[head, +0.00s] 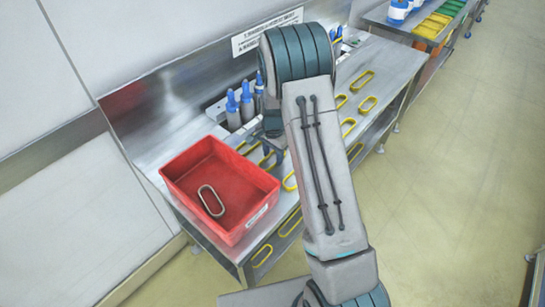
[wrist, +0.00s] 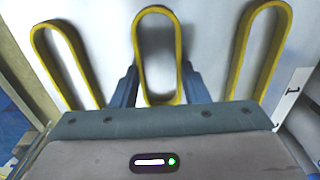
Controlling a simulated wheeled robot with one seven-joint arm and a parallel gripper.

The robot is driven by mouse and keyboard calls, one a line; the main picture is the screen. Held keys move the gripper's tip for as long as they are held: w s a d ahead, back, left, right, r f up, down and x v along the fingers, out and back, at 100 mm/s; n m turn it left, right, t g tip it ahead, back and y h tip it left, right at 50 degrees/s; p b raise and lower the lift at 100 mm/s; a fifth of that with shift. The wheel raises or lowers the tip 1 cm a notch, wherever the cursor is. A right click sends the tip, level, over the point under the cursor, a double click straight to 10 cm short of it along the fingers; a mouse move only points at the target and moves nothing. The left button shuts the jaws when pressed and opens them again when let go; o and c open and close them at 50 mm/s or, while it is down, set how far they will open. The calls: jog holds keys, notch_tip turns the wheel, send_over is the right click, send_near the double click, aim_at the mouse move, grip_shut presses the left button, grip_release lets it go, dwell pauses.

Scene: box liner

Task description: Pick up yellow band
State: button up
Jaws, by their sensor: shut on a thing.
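My gripper (wrist: 159,70) is shut on a yellow band (wrist: 139,45), an upright-looking oblong loop with one blue finger against each long side. Two more yellow bands flank it in the wrist view, one on the left (wrist: 38,45) and one on the right (wrist: 285,45), both apart from the fingers. In the head view my gripper (head: 272,148) is low over the steel table, just right of the red bin. The held band is partly hidden there by the gripper. Whether it touches the table is not clear.
A red bin (head: 185,170) on the table's near left holds a grey-beige oblong loop (head: 211,201). Blue-capped bottles (head: 233,110) stand behind my gripper. Several other yellow bands (head: 362,80) lie on the steel table (head: 395,62) to the right. More bands show on the lower shelf.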

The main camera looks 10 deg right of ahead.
jog(key=shift+r, duration=0.4)
jog(key=r, duration=0.2)
jog(key=r+b, duration=0.1)
jog(key=shift+w+d+r, duration=0.1)
jog(key=shift+d+r, duration=0.2)
jog(key=d+r+b, duration=0.1)
jog(key=d+r, duration=0.2)
jog(key=d, duration=0.2)
jog(key=w+d+r, duration=0.1)
jog(key=d+r, duration=0.2)
jog(key=d, duration=0.3)
jog(key=shift+r+b, duration=0.3)
jog(key=shift+b, duration=0.05)
jog(key=shift+w+a, duration=0.1)
